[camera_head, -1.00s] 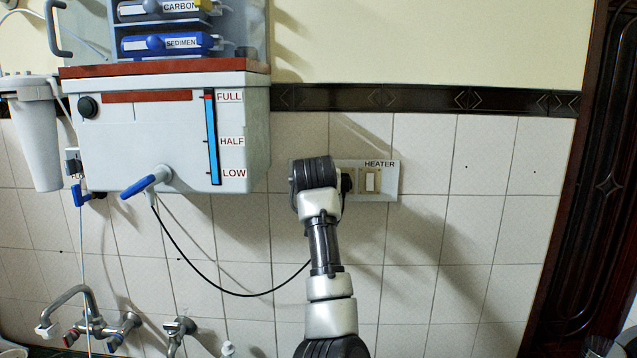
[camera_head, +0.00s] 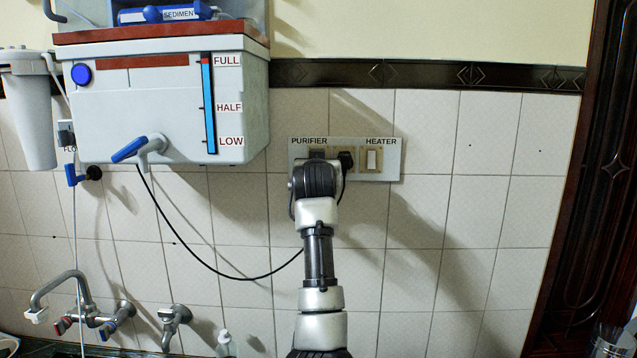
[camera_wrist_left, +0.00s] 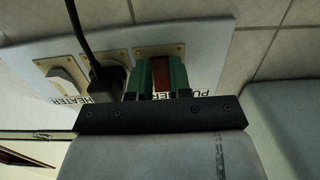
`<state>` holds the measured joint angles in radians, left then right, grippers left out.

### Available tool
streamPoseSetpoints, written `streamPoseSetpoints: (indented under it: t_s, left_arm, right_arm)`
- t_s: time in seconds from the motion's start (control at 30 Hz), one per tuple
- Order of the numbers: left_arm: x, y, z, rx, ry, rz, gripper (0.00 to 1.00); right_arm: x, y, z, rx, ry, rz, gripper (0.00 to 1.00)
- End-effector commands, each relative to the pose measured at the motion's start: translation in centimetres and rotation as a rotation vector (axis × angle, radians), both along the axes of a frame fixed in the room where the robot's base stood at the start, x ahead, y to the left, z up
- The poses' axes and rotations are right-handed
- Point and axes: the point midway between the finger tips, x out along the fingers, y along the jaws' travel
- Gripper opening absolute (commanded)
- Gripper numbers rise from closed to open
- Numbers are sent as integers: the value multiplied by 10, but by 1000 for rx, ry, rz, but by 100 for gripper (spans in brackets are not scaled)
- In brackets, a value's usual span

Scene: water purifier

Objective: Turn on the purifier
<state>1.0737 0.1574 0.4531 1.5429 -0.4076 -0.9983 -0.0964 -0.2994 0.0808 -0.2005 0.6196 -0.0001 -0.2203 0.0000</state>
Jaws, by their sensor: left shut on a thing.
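The purifier (camera_head: 160,120) is a white tank on the wall at the upper left, with a round button lit blue (camera_head: 81,75). The wall switch panel (camera_head: 390,148) is at the centre, with its PURIFIER switch (camera_head: 317,153) dark and partly hidden by my arm. My left arm reaches up to the panel from below and hides its gripper in the head view. In the left wrist view, the green fingers of my left gripper (camera_wrist_left: 160,77) are at the purifier switch, shut on its dark red rocker (camera_wrist_left: 158,74). My right gripper is not in view.
A black plug (camera_head: 346,160) with a cable sits beside the purifier switch, close to my gripper. The white HEATER switch (camera_head: 372,160) is to its right. Taps (camera_head: 90,315) are at the lower left. The tiled wall right of the panel is clear.

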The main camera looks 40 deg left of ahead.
Motion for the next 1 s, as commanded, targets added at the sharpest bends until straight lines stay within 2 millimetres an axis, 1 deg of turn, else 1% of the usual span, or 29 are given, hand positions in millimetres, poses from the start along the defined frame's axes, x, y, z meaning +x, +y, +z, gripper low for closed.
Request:
streamPoseSetpoints:
  t_s: [0.03,0.1,0.5,0.53,0.67,0.7,1.0]
  left_arm:
    - [0,0,-7,22,-22,1,0]
    - [0,0,-6,41,-48,0,0]
    - [1,0,-3,57,-70,-2,0]
    - [1,0,-3,57,-70,-2,22]
    - [1,0,-3,57,-69,-1,42]
    - [1,0,-3,57,-69,-1,45]
    - [-1,-1,-4,58,-70,-1,45]
  right_arm:
    - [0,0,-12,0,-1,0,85]
    - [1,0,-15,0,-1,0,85]
    - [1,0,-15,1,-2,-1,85]
    - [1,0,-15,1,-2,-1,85]
    - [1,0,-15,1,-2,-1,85]
    - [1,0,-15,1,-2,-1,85]
    - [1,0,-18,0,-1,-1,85]
